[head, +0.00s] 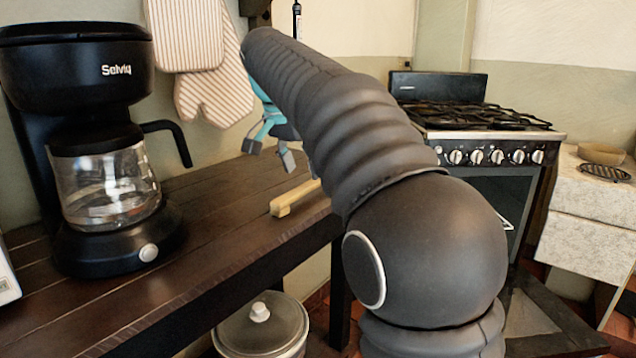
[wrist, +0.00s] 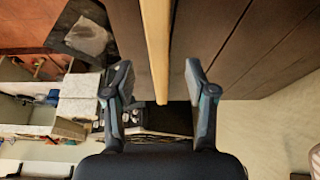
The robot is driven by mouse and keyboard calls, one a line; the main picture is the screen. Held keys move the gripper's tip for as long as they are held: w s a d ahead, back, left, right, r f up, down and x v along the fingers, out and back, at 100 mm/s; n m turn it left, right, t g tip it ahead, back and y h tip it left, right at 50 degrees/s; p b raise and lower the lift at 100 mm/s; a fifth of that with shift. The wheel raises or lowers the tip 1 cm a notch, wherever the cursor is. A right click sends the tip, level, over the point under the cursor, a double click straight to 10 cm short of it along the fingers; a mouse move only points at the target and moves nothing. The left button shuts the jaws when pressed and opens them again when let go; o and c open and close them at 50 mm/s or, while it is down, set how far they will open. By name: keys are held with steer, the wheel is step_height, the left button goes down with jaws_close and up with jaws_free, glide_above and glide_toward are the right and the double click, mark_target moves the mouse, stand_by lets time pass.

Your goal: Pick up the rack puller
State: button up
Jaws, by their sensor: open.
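The rack puller (head: 292,199) is a light wooden stick lying on the dark wooden shelf; my arm hides its far part in the head view. In the wrist view the rack puller (wrist: 157,45) runs down from the top edge, and its lower end lies between the two fingers. My gripper (head: 269,157) has teal and grey fingers and is above the shelf, behind the stick's near end in the head view. In the wrist view my gripper (wrist: 158,68) is open and empty, one finger on each side of the stick, neither touching it.
A black coffee maker (head: 105,245) with a glass carafe stands at the shelf's left. Striped oven mitts (head: 212,95) hang on the wall behind. A lidded pot (head: 262,335) is below the shelf. A stove (head: 480,140) stands at the back right. The shelf around the stick is clear.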

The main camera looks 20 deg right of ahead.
mark_target(308, 184)
steer(key=shift+x, duration=2.25)
steer(key=shift+s, duration=0.15)
jaws_close()
